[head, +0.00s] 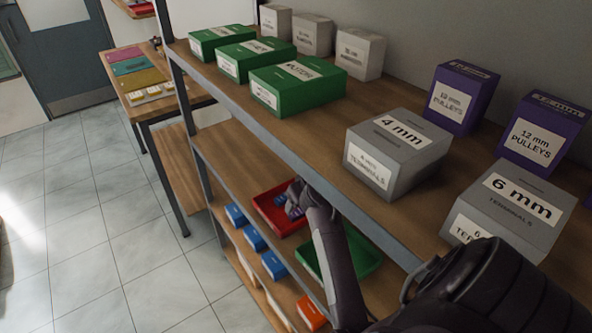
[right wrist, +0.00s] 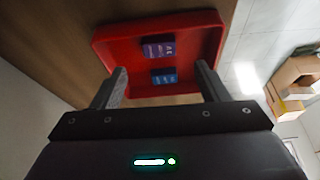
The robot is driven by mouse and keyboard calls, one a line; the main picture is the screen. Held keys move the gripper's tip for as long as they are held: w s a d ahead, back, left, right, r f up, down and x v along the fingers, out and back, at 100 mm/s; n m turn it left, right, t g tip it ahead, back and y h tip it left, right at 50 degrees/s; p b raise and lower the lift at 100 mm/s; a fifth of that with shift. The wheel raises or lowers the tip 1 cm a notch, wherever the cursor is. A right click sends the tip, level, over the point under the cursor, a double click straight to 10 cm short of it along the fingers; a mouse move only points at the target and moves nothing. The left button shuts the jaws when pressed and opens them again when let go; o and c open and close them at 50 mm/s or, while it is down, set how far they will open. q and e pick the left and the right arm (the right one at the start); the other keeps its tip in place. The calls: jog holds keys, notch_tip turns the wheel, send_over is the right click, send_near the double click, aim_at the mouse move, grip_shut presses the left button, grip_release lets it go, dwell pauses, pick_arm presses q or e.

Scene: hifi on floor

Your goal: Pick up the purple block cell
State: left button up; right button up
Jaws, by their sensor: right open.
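Two small dark purple blocks with printed faces lie in a red tray (right wrist: 112,47) in the right wrist view. One purple block (right wrist: 158,50) is deeper in the tray, and the other purple block (right wrist: 164,76) is nearer my gripper. My right gripper (right wrist: 160,82) is open, its fingers apart at the tray's near side, with nothing between them that I can tell is held. In the head view the red tray (head: 268,210) is on the middle shelf, and my right gripper (head: 297,198) is over its right part, partly hiding the blocks. My left gripper is not in view.
A green tray (head: 362,262) sits right of the red one, partly behind my arm. The upper shelf edge (head: 262,133) overhangs, carrying green boxes (head: 297,88), grey boxes (head: 398,150) and purple boxes (head: 462,97). Blue bins (head: 274,265) stand on the shelf below.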

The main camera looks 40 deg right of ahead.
aim_at(297, 214)
jog(key=p+x, duration=0.2)
jog(key=x, duration=0.1)
jog(key=shift+a+f, duration=0.2)
jog(key=shift+f, duration=0.2)
jog(key=x, duration=0.2)
jog(key=shift+w+d+f, duration=0.1)
jog(key=shift+d+f, duration=0.1)
jog(key=shift+f, duration=0.1)
jog(key=shift+w+f, duration=0.1)
jog(key=shift+f, duration=0.2)
jog(key=c, duration=0.8)
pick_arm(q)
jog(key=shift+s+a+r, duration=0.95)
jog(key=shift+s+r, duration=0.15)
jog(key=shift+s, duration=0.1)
pick_arm(e)
jog(key=shift+r, duration=0.1)
jog(key=shift+c, duration=1.3)
